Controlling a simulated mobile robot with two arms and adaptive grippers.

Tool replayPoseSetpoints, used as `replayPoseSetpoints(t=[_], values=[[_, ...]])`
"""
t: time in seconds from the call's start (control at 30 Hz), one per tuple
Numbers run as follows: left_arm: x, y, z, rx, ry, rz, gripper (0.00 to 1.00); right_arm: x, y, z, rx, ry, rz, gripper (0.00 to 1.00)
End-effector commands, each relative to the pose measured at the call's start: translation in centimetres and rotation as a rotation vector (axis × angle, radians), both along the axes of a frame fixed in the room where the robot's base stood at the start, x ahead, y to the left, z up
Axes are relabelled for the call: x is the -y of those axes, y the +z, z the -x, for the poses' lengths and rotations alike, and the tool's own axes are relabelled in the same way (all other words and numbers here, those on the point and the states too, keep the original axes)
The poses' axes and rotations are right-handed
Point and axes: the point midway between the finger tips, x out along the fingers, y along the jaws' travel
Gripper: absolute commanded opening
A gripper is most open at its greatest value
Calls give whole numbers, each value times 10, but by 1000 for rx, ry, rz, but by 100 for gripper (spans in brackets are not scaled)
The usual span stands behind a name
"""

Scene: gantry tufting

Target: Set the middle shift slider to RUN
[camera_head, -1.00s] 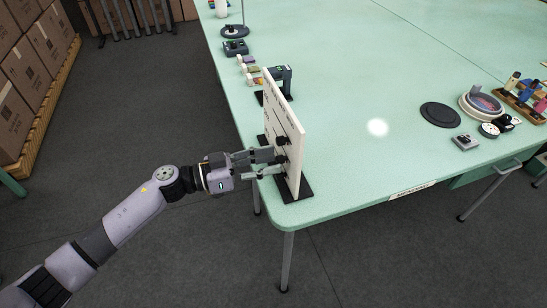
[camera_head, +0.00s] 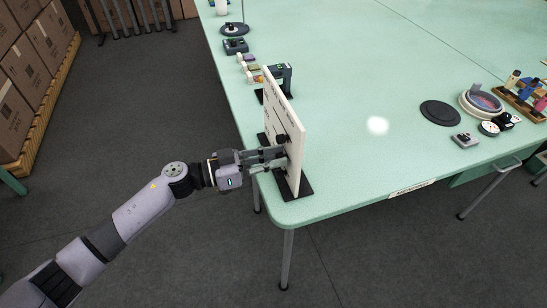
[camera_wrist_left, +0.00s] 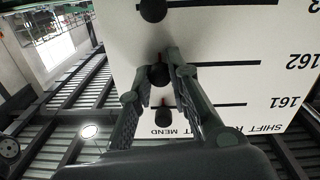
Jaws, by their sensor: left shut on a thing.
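A white upright panel (camera_head: 283,118) stands on dark feet at the table's near left corner. In the left wrist view the panel (camera_wrist_left: 225,85) shows upside down, with rows marked 161, 162 and a third cut off. Each row has a dark round knob and a black slot line. My left gripper (camera_head: 284,157) reaches the panel's face from the left; in the wrist view its fingers (camera_wrist_left: 158,68) are shut on the middle knob (camera_wrist_left: 158,76), in row 162. The other knobs (camera_wrist_left: 153,10) (camera_wrist_left: 163,117) lie on either side. The knobs are near the word MEND. My right gripper is out of view.
The green table (camera_head: 350,80) is clear behind the panel. A dark device (camera_head: 284,78) and small items stand along its left edge. A black disc (camera_head: 440,114), a round dish (camera_head: 481,103) and a rack of tools stand at the right.

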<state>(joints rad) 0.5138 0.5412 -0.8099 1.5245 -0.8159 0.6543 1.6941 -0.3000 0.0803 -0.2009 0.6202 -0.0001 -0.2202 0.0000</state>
Motion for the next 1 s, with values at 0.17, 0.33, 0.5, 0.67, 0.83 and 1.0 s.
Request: replayPoseSetpoints(t=[0.17,0.33,0.5,0.67,0.83,1.0], values=[[0,0,0,-1,0,0,0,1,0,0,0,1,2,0],[0,0,0,-1,0,0,0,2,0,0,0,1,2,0],[0,0,0,-1,0,0,0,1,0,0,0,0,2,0],[-1,-1,-3,0,1,-1,0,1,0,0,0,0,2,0],[-9,-1,-29,1,3,-2,0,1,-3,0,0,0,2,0],[-22,-3,-68,1,4,-2,0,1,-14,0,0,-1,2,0]])
